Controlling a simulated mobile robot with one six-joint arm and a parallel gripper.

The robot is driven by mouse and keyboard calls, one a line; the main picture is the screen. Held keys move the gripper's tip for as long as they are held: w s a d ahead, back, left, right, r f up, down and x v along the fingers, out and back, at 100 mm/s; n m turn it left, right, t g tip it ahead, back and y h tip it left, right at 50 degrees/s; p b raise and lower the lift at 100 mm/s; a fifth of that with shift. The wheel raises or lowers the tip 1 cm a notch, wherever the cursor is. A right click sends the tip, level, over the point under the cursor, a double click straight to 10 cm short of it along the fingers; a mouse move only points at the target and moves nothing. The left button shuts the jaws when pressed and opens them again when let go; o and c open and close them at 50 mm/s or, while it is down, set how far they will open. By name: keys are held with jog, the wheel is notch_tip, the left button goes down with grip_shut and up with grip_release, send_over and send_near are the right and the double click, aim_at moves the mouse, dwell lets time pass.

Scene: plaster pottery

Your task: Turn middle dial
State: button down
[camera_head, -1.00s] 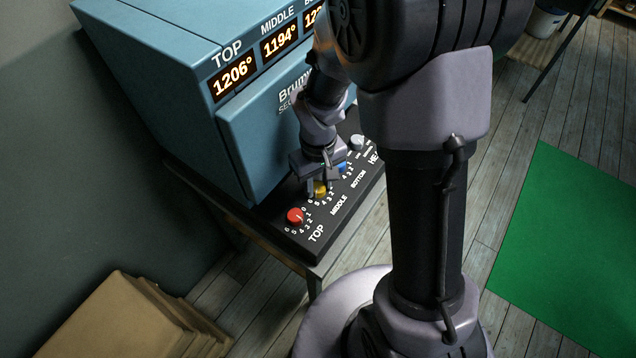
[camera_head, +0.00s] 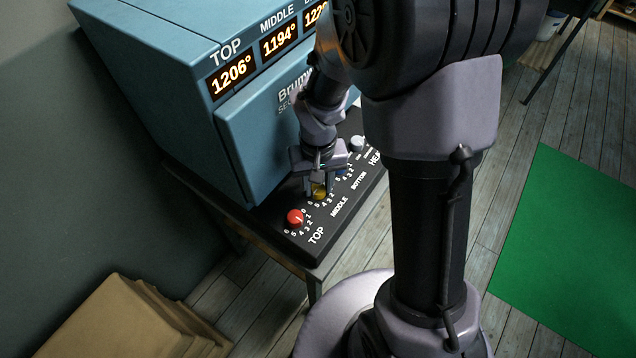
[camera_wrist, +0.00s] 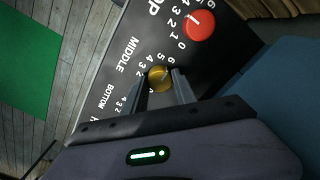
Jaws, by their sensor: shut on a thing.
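The middle dial (camera_head: 319,191) is a yellow knob on the black control panel (camera_head: 291,245). In the wrist view the yellow dial (camera_wrist: 160,76) sits between the tips of my gripper (camera_wrist: 168,78), by the word MIDDLE. My gripper (camera_head: 318,186) points down at the panel and is shut on the dial. Its fingers hide part of the dial and some of the numbers around it. The furnace display reads 1194° under MIDDLE (camera_head: 279,42).
The red TOP dial (camera_head: 295,216) is close by on the panel, and it also shows in the wrist view (camera_wrist: 199,26). A grey-white dial (camera_head: 357,143) is farther along. The blue furnace (camera_head: 262,135) rises behind the panel. Cardboard boxes (camera_head: 118,318) lie at lower left.

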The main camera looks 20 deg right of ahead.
aim_at(318, 188)
jog(key=c, duration=1)
grip_release()
jog(key=shift+r, duration=0.1)
notch_tip(318, 188, up, 17)
jog(key=p, duration=0.6)
jog(key=shift+r+p, duration=0.15)
jog(key=shift+p, duration=0.25)
jog(key=s+a+r+m+t+y+b, duration=0.2)
jog(key=s+b, duration=0.5)
jog(key=s, duration=0.6)
notch_tip(318, 188, up, 2)
jog(key=a+m+t, duration=0.1)
jog(key=t, duration=0.2)
jog(key=shift+s+a+r+t, duration=0.15)
jog(key=shift+a+r+t, duration=0.05)
jog(key=shift+a+t, duration=0.2)
